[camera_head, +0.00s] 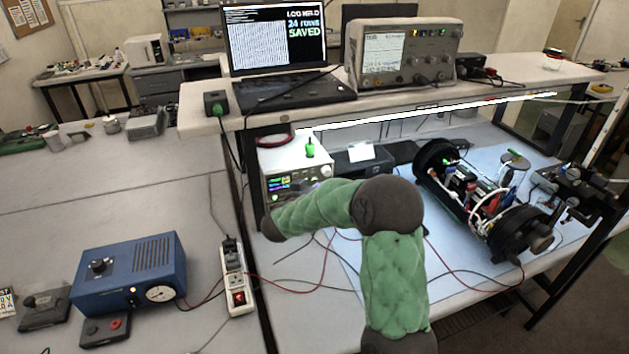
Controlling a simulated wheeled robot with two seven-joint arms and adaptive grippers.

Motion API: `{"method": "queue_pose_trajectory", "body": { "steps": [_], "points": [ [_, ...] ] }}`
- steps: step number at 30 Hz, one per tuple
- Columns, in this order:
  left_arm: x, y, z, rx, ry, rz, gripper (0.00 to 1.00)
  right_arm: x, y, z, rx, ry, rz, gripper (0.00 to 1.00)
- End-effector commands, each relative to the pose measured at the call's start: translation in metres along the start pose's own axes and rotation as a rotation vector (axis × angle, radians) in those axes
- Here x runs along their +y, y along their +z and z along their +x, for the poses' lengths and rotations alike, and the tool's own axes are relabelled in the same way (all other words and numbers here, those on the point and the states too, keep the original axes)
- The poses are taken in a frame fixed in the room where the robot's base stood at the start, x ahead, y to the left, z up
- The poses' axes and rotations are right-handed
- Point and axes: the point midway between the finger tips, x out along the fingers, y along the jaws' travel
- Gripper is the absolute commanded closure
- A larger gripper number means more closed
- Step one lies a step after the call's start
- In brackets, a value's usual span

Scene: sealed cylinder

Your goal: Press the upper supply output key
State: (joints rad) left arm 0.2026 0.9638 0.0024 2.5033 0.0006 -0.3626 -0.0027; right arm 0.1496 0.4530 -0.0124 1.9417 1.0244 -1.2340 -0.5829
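A light-grey bench supply (296,163) with small lit coloured digits stands under the shelf, left of the middle. My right arm, in a green padded sleeve, crosses in front of its lower part. The keys are too small to tell apart, and any lower unit is mostly hidden. The dark end of my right arm, where the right gripper (272,228) is, lies just below and left of the supply's front. Its fingers cannot be made out, and I cannot tell whether it touches the supply. My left gripper is not in view.
A laptop (285,45) and a grey bench instrument (403,55) stand on the shelf (215,125) above. An opened cylinder assembly (480,195) lies on the right. A blue box (130,272) and power strip (235,275) are on the left. Red and black leads cross the bench.

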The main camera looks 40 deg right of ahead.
Motion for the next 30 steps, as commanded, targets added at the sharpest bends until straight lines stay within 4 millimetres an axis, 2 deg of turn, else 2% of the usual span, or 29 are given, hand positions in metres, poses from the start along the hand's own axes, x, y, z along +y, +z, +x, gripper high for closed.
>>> {"method": "queue_pose_trajectory", "body": {
  "steps": [15,30],
  "points": [
    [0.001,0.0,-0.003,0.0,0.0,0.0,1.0,0.03,0.0,-0.03,0.0,-0.001,0.0,1.0],
    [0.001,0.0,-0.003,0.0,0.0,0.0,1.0,0.033,0.0,-0.032,0.0,0.0,0.0,1.0]
  ]
}}
